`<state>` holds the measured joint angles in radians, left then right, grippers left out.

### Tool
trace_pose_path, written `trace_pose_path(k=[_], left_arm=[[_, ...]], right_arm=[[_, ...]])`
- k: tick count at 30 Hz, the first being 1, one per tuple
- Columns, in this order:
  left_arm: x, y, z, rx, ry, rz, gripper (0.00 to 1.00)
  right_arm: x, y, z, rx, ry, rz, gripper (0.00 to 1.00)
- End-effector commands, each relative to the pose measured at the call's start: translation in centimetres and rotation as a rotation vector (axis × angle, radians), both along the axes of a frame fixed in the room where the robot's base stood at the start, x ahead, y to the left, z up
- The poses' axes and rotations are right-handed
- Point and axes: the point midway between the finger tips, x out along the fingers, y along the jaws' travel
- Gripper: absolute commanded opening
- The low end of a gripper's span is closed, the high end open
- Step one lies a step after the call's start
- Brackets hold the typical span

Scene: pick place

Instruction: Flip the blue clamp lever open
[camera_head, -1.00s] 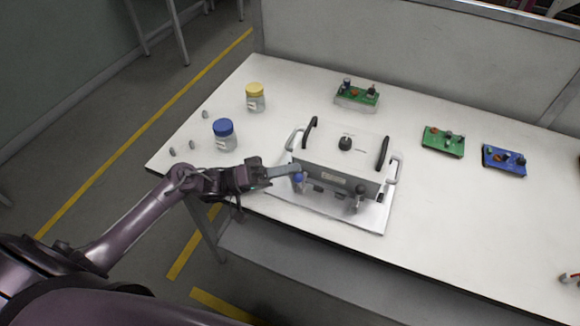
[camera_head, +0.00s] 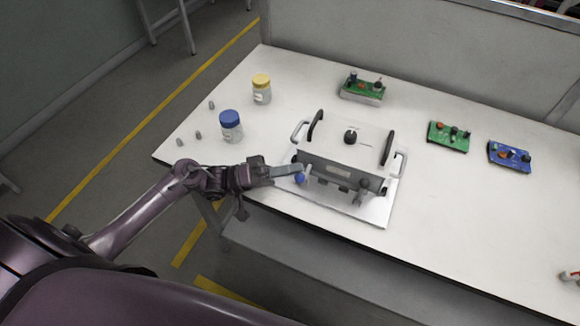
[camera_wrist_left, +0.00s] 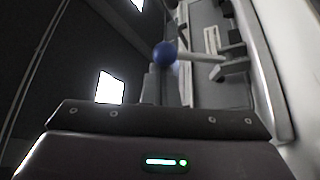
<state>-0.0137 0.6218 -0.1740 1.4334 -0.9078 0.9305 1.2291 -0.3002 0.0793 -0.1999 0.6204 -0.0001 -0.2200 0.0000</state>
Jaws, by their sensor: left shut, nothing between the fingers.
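The blue clamp lever has a blue ball knob (camera_head: 299,179) on a pale rod at the front left of a grey box fixture (camera_head: 345,155). The rod leans outward from the box, with the knob low and toward the table's front edge. In the left wrist view the knob (camera_wrist_left: 165,54) shows with its rod running right to the clamp. My left gripper (camera_head: 299,169) is shut and empty, its tip just behind and above the knob in the head view. I cannot tell whether they touch. My right gripper is not in view.
The fixture stands on a metal plate (camera_head: 375,212) with a second, dark-knobbed clamp (camera_head: 363,187) at front right. A blue-lidded jar (camera_head: 231,127) and yellow-lidded jar (camera_head: 261,90) stand left. Green boards (camera_head: 362,91) (camera_head: 448,137) and a blue board (camera_head: 509,157) lie behind and right.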

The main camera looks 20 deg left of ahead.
Motion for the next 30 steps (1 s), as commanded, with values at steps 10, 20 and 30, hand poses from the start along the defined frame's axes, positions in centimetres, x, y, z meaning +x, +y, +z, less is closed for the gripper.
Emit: trace_pose_path(k=[10, 20, 30], left_arm=[[-1.1, 2.4, -0.7, 0.004, 0.002, 0.002, 0.0], [-4.0, 9.0, -0.7, 0.004, 0.004, 0.0, 0.0], [-5.3, 12.0, -0.4, 0.002, 0.0, 0.0, 0.0]], right_arm=[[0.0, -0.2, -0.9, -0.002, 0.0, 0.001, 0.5], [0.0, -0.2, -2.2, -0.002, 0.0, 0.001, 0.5], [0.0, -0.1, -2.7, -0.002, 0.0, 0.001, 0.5]])
